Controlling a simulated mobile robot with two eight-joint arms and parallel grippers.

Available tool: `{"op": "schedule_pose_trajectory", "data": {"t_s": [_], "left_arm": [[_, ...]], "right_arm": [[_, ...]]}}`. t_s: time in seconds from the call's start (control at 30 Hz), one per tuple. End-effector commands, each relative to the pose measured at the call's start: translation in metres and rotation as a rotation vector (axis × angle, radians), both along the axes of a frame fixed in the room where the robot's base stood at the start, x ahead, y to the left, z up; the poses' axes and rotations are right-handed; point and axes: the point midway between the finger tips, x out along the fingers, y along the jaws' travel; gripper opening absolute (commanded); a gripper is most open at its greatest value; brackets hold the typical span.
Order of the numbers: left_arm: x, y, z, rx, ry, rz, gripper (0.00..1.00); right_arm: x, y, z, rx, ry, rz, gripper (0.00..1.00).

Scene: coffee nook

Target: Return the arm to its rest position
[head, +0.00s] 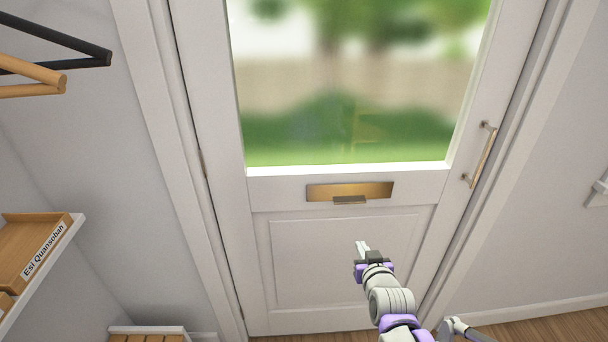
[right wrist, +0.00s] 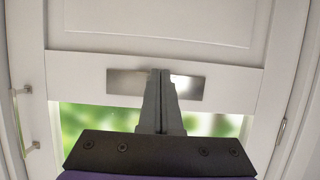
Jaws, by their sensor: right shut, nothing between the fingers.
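My right gripper (head: 362,246) is stretched out in front of the lower panel of a white door (head: 290,250). It is below the brass letter plate (head: 350,191) in the head view. Its fingers are together and hold nothing; they also show shut in the right wrist view (right wrist: 160,74). There the fingertips overlap the letter plate (right wrist: 188,86) in the picture; how far they are from the door I cannot tell. My left gripper is not in view.
The door has a glass pane (head: 350,90) and a long brass handle (head: 481,155) on the right. A slatted bench (head: 148,332) stands low at the left.

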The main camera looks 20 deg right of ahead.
Motion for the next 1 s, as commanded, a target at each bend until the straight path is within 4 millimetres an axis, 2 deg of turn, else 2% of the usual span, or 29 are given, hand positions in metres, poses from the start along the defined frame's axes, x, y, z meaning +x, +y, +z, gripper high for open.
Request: {"op": "schedule_pose_trajectory", "data": {"t_s": [0.07, 0.17, 0.27, 0.4, 0.5, 0.6, 0.7, 0.83, 1.0], "left_arm": [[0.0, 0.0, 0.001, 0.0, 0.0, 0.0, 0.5], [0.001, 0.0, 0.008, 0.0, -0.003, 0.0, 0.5], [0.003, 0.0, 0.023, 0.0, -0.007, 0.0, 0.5], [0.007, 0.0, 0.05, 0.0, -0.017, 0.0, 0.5], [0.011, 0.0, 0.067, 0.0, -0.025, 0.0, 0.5], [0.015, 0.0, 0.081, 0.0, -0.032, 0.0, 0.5], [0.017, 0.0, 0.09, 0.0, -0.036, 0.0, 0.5], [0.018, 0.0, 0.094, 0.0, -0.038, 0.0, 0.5], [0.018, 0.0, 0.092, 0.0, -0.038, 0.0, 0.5]], "right_arm": [[-0.001, 0.002, 0.001, 0.001, 0.005, 0.002, 0.0], [-0.01, 0.014, 0.006, 0.013, 0.045, 0.023, 0.0], [-0.034, 0.04, 0.014, 0.037, 0.142, 0.064, 0.0], [-0.09, 0.082, 0.023, 0.071, 0.339, 0.135, 0.0], [-0.134, 0.103, 0.027, 0.082, 0.475, 0.175, 0.0], [-0.171, 0.117, 0.029, 0.085, 0.586, 0.201, 0.0], [-0.197, 0.124, 0.029, 0.085, 0.663, 0.217, 0.0], [-0.213, 0.126, 0.028, 0.083, 0.71, 0.222, 0.0], [-0.215, 0.127, 0.026, 0.083, 0.717, 0.222, 0.0]]}}
